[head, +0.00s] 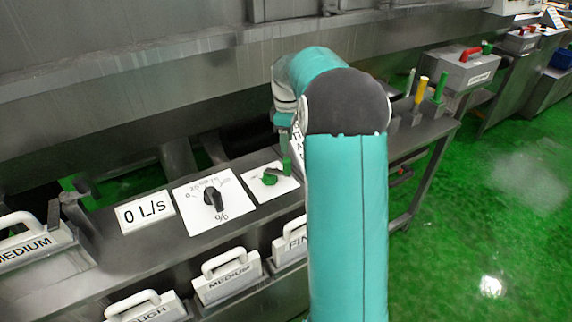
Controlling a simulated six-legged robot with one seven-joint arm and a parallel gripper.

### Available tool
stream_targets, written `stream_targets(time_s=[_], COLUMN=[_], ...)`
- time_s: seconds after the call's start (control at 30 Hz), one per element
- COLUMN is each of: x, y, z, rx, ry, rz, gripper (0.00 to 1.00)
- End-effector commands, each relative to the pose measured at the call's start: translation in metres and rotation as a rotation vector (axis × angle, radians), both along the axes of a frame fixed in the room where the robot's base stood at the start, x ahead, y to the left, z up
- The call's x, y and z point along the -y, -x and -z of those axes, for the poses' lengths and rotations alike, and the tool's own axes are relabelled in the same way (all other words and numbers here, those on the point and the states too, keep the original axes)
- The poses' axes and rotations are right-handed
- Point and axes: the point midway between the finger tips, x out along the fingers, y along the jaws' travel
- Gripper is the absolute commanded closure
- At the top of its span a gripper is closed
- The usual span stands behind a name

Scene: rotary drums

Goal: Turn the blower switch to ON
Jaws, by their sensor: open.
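A small green rotary knob (269,178) sits on a white plate (262,193) on the steel bench; its small markings are too small to read, so I cannot confirm its position. It looks like the blower switch. My gripper (287,150) is open and points down just above the right side of this plate, close to the knob's right. A small green upright piece shows below it at the plate's right edge. My teal arm hides the area to the right, and contact between gripper and knob cannot be told.
White handled blocks (227,276) line the bench front. Green and yellow levers (421,90) and a grey box (466,70) stand at right. Green floor lies open at right.

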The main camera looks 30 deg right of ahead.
Motion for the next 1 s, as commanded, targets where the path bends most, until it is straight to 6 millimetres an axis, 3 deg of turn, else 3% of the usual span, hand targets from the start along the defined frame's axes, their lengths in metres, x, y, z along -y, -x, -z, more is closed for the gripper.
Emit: stream_targets(time_s=[0.3,0.5,0.9,0.93,1.0], x=[0.0,0.001,0.001,0.001,0.001], y=[0.0,0.0,-0.001,-0.001,-0.001], z=[0.065,0.096,0.106,0.106,0.106], rx=[-0.004,-0.003,0.0,0.0,0.0], ry=[-0.002,-0.002,0.0,0.0,0.0], rz=[-0.001,-0.002,-0.003,-0.003,-0.003], gripper=[0.54,0.54,0.54,0.56,0.7])
